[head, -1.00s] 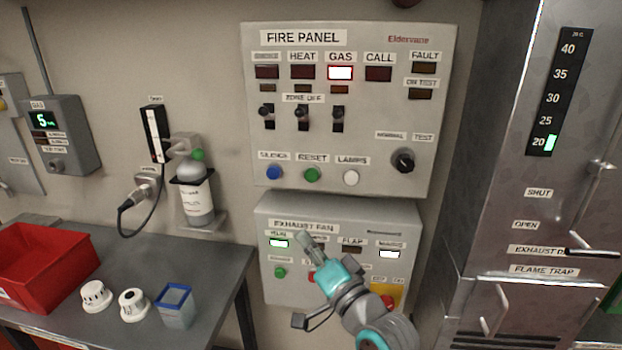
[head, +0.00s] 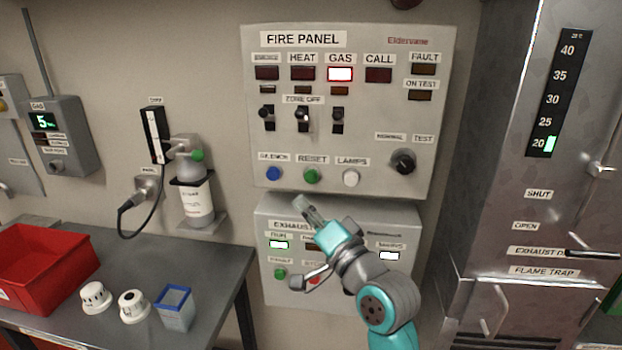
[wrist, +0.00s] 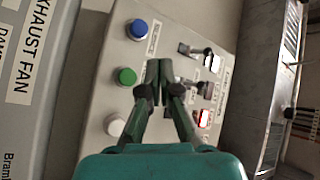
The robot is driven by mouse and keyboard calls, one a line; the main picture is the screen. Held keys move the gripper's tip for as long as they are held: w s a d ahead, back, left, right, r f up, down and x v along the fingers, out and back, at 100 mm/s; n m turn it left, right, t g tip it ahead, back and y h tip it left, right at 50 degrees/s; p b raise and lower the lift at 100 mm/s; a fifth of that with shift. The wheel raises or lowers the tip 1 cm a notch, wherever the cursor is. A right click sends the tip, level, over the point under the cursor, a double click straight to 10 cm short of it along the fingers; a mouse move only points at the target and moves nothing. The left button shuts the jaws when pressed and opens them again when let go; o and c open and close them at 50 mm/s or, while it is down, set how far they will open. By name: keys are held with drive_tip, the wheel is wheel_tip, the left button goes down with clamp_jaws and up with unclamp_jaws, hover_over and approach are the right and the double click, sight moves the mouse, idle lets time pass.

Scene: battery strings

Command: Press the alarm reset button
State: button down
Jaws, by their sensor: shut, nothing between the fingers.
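The green button labelled RESET (head: 311,175) is on the fire panel (head: 375,55), between the blue SILENCE button (head: 274,173) and the white LAMPS button (head: 351,177). The GAS lamp (head: 340,74) above is lit. My gripper (head: 303,205) is shut and empty, a little below the RESET button in the head view. In the wrist view the green button (wrist: 126,76) is just left of my closed fingertips (wrist: 158,68). The fingertips look apart from it, though the exact gap cannot be told.
The exhaust fan box (head: 340,218) sits below the fire panel, partly hidden by my arm. A rotary switch (head: 403,161) is right of the buttons. A metal cabinet (head: 500,130) stands at right, and a bench with a red bin (head: 45,255) at left.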

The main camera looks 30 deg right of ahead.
sight(305, 176)
drive_tip(key=shift+w+d, duration=0.75)
drive_tip(key=shift+w, duration=0.3)
drive_tip(key=shift+w+d, duration=0.8)
drive_tip(key=shift+w, duration=0.3)
drive_tip(key=shift+w+d, duration=0.75)
drive_tip(key=shift+w, duration=0.3)
drive_tip(key=shift+w+d, duration=0.1)
drive_tip(key=shift+w+d, duration=0.15)
drive_tip(key=shift+w, duration=0.05)
drive_tip(key=shift+w+d, duration=0.4)
drive_tip(key=shift+w, duration=0.15)
drive_tip(key=shift+s+a, duration=0.1)
idle(0.5)
drive_tip(key=shift+s+a, duration=0.55)
drive_tip(key=shift+s, duration=0.25)
drive_tip(key=shift+s+a, duration=0.75)
drive_tip(key=shift+s, duration=0.25)
drive_tip(key=shift+s+a, duration=0.75)
drive_tip(key=shift+s, duration=0.25)
drive_tip(key=shift+f, duration=0.1)
